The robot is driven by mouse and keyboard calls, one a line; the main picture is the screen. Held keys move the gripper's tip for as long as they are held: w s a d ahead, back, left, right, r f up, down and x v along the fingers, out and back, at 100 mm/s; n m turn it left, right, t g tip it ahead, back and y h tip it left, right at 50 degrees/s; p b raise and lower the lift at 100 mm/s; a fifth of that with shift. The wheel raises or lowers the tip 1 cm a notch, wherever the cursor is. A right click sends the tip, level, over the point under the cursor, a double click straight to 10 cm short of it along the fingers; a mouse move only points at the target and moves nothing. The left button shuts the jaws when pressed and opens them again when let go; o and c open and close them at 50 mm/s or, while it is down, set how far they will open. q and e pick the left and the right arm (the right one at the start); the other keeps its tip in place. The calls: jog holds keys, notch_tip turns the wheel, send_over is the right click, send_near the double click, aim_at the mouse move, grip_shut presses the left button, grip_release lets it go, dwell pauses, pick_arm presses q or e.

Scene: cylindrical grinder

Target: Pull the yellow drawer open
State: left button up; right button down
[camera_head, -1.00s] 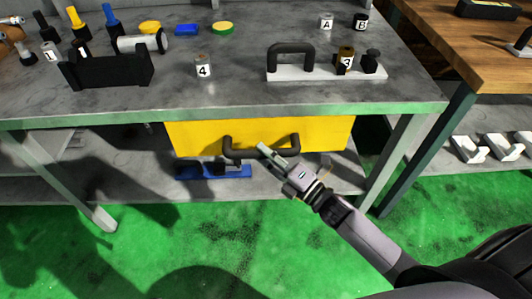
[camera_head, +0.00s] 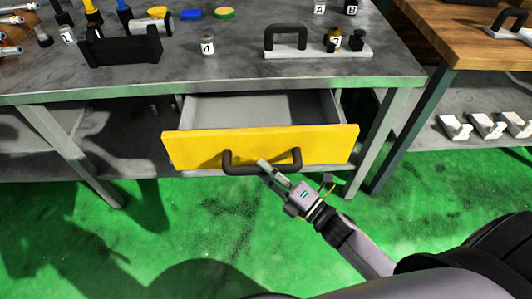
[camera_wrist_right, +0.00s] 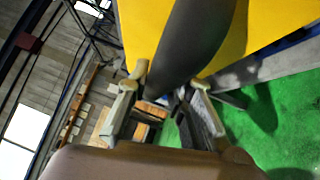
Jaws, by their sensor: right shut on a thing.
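The yellow drawer (camera_head: 325,145) is under the grey workbench and stands partly open, its grey inside showing behind the front. Its dark bar handle (camera_head: 235,168) is on the front panel. My right gripper (camera_head: 268,169) is at the middle of the handle and shut on it. In the right wrist view the handle (camera_wrist_right: 197,40) runs between the two fingers (camera_wrist_right: 168,85), with the yellow front (camera_wrist_right: 145,25) behind it. My left gripper is not in view; the steel parts at the top left edge are too cropped to tell.
A wooden table (camera_head: 470,45) stands at the right. Green floor (camera_head: 200,215) in front of the drawer is clear.

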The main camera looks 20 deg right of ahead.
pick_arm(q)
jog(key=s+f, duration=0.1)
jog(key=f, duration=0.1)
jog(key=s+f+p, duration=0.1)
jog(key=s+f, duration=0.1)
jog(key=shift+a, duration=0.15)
pick_arm(e)
jog(key=s+a, duration=0.2)
jog(key=s, duration=0.6)
jog(key=shift+s+a, duration=0.15)
jog(key=shift+a, duration=0.05)
jog(key=c, duration=1.4)
grip_release()
jog(key=v, duration=1.2)
